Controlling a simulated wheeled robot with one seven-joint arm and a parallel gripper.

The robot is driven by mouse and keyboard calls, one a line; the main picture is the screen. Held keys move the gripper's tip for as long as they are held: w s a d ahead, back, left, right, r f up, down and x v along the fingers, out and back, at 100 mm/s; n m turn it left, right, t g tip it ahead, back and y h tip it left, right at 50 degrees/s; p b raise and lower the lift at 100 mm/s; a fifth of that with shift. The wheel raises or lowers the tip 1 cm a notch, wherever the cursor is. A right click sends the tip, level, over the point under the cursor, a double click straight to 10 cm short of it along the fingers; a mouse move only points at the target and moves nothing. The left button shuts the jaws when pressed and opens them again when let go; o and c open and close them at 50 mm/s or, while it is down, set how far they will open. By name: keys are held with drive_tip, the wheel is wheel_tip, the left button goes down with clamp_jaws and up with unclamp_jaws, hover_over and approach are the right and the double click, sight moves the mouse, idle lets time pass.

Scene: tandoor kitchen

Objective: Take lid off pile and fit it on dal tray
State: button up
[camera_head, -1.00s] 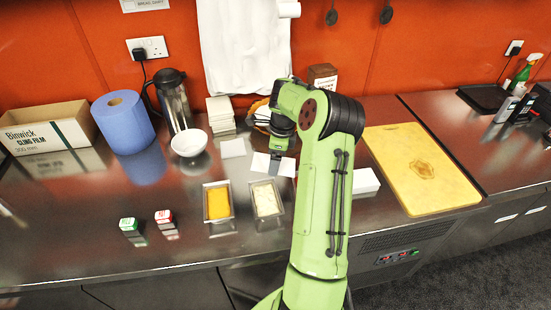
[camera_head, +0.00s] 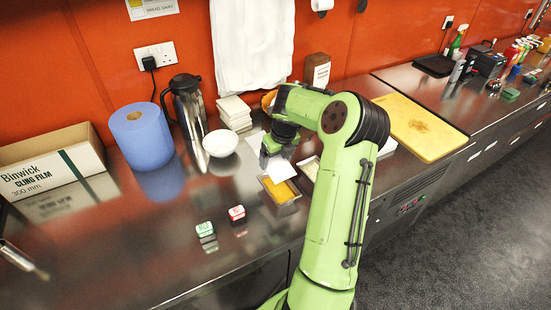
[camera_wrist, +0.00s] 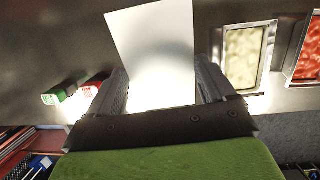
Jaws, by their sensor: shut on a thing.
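My gripper (camera_head: 272,160) is shut on a thin white lid (camera_head: 281,170), which also shows between the two fingers in the wrist view (camera_wrist: 155,40). The lid is held over the back part of the dal tray (camera_head: 283,201), a metal tray with yellow filling. The tray's front part shows in the head view; in the wrist view I cannot make it out behind the lid and gripper. The lid looks apart from the rim, but the gap is hard to judge. A pile of white square pieces (camera_head: 234,112) stands farther back.
A tray of pale filling (camera_wrist: 243,52) and a tray of red filling (camera_wrist: 308,62) stand right of the lid. Red (camera_head: 237,213) and green (camera_head: 204,229) labelled blocks stand front left. A white bowl (camera_head: 220,143) and steel jug (camera_head: 188,110) stand behind left.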

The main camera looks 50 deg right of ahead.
sight(278, 166)
drive_tip(key=shift+a, duration=0.15)
drive_tip(key=shift+f, duration=0.15)
drive_tip(key=shift+s+d+f+b, duration=0.15)
drive_tip(key=shift+f+b, duration=0.25)
drive_tip(key=shift+s+d+f+b, duration=0.1)
drive_tip(key=shift+f+b, duration=0.25)
drive_tip(key=shift+f, duration=0.05)
drive_tip(key=shift+s+a+f+b, duration=0.1)
drive_tip(key=shift+f+b, duration=0.35)
drive_tip(key=shift+f, duration=0.15)
drive_tip(key=shift+s+a+f+b, duration=0.1)
drive_tip(key=shift+f+b, duration=0.35)
drive_tip(key=shift+f, duration=0.1)
wheel_tip(278, 166, down, 2)
drive_tip(key=shift+s+f+b, duration=0.15)
drive_tip(key=shift+b, duration=0.75)
drive_tip(key=shift+s+f+b, duration=0.45)
drive_tip(key=shift+f+b, duration=0.2)
